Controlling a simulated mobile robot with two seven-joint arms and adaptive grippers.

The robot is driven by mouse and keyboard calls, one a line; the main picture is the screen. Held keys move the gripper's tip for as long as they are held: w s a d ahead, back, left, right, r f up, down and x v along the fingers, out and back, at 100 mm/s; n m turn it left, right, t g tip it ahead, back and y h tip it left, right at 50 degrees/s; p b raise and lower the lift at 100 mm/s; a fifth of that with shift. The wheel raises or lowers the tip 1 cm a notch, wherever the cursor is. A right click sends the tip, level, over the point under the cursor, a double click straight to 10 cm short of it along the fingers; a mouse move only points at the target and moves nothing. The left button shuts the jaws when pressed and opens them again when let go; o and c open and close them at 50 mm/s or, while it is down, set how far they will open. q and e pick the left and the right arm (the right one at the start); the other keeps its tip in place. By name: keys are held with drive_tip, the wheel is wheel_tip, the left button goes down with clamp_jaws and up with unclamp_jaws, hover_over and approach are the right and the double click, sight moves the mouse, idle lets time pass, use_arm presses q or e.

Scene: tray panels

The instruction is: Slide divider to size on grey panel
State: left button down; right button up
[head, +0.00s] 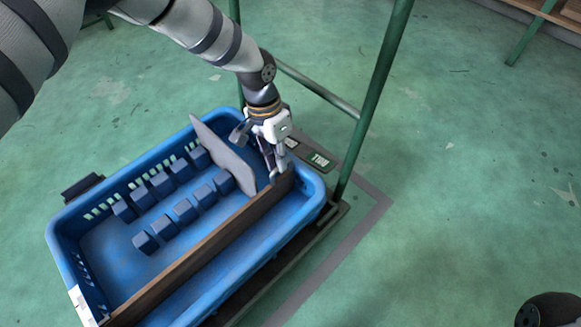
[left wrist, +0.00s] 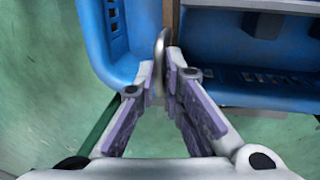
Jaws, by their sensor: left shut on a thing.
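A long brown divider (head: 200,252) runs lengthwise inside a blue tray (head: 62,232), nearer its front side. My left gripper (head: 278,176) is at the divider's right end, at the tray's end wall. In the left wrist view the gripper (left wrist: 162,78) is shut on a rounded grey metal piece (left wrist: 160,52) at the end of the divider (left wrist: 170,14); the fingers hide part of it. A dark grey panel (head: 310,152) with small lettered labels, one seeming to read TWO, lies beyond the tray's right end, partly behind my gripper. My right gripper is not in view.
A thin light-grey plate (head: 222,152) leans across the tray close to my left gripper. Several blue blocks (head: 184,211) stand in rows behind the divider. A green post (head: 375,100) rises right of the tray. Open green floor lies farther right.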

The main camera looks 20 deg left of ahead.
use_arm(q)
drive_tip(key=shift+a, duration=0.15)
drive_tip(key=c, duration=1.7)
unclamp_jaws()
drive_tip(key=r, duration=0.4)
drive_tip(key=a+r, duration=0.1)
drive_tip(key=r, duration=0.2)
drive_tip(key=w+a+r, duration=0.1)
drive_tip(key=r, duration=0.3)
drive_tip(key=shift+r, duration=0.35)
